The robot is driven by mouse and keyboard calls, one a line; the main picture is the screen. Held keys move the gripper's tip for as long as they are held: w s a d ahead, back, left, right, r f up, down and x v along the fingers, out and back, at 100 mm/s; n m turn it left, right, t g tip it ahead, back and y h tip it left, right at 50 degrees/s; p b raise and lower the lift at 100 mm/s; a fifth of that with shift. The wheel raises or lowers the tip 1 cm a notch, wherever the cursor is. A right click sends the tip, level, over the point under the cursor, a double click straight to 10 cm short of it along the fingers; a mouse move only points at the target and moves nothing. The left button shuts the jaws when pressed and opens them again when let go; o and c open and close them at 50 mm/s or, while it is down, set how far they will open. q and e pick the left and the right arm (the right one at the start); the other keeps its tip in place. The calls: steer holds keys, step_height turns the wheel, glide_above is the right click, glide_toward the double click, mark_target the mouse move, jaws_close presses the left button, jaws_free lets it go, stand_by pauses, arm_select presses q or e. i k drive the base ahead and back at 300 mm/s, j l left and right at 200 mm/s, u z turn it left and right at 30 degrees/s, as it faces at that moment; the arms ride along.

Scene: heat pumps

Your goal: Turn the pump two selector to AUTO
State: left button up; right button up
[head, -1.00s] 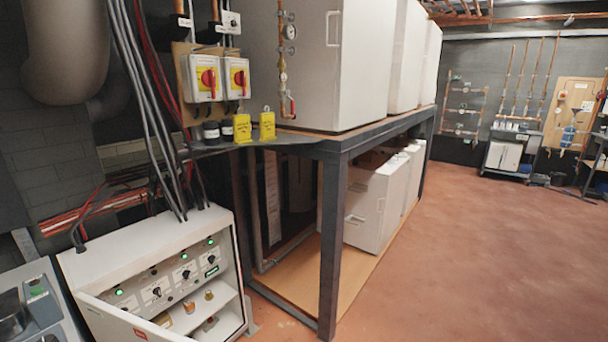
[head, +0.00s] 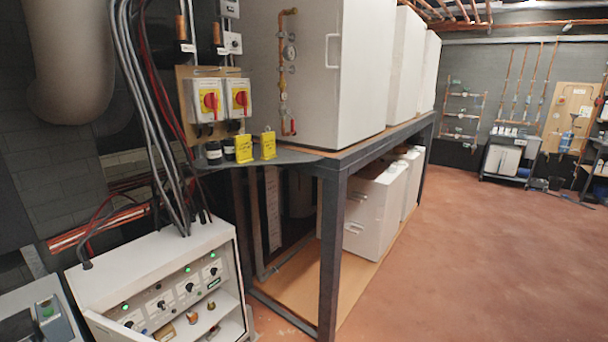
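A white control cabinet (head: 150,262) stands at the lower left in the head view. Its sloping front panel carries a row of several black selector knobs, including one at the left (head: 129,323), one in the middle (head: 161,304) and one at the right (head: 213,271). Small green lights (head: 187,268) glow above some of them. The lettering is too small to read, so I cannot tell which knob is pump two or which positions they point to. Neither of my grippers is in view.
A dark steel frame (head: 331,240) with white units (head: 340,70) stands right of the cabinet. Two red-and-yellow isolator switches (head: 210,101) and yellow tags (head: 243,148) are above. Grey cables (head: 165,150) drop behind the cabinet. The reddish floor (head: 450,260) at the right is clear.

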mark_target(161, 304)
steer(key=u, duration=1.25)
